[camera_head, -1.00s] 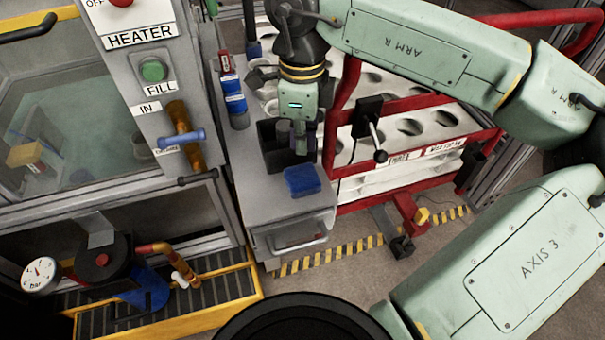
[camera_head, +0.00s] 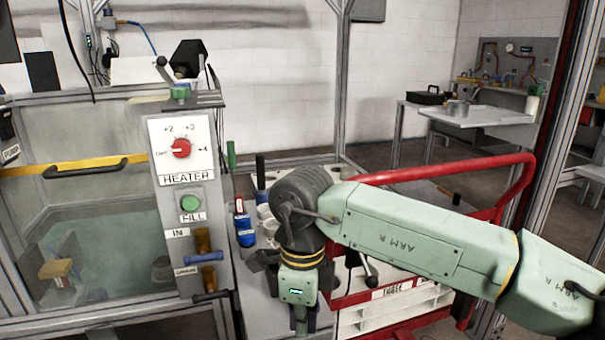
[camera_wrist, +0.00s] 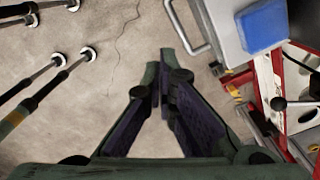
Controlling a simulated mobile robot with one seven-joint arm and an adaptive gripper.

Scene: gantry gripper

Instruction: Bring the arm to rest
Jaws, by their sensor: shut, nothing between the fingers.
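My arm, pale green and marked "ARM R", reaches in from the right in the head view, with its dark wrist joint over the side bench. My gripper (camera_head: 301,320) hangs downward there, and its tips are cut off or hard to make out near the lower edge. In the wrist view my gripper (camera_wrist: 158,75) shows its two fingers meeting at the tips, with nothing between them. Bare floor lies beneath it.
A heater panel (camera_head: 184,150) with a red knob stands left, beside a glass-fronted tank (camera_head: 100,240). A red-framed cart (camera_head: 440,172) stands close beside my arm. In the wrist view a blue block (camera_wrist: 262,25) lies on the grey bench (camera_wrist: 222,30) at the upper right.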

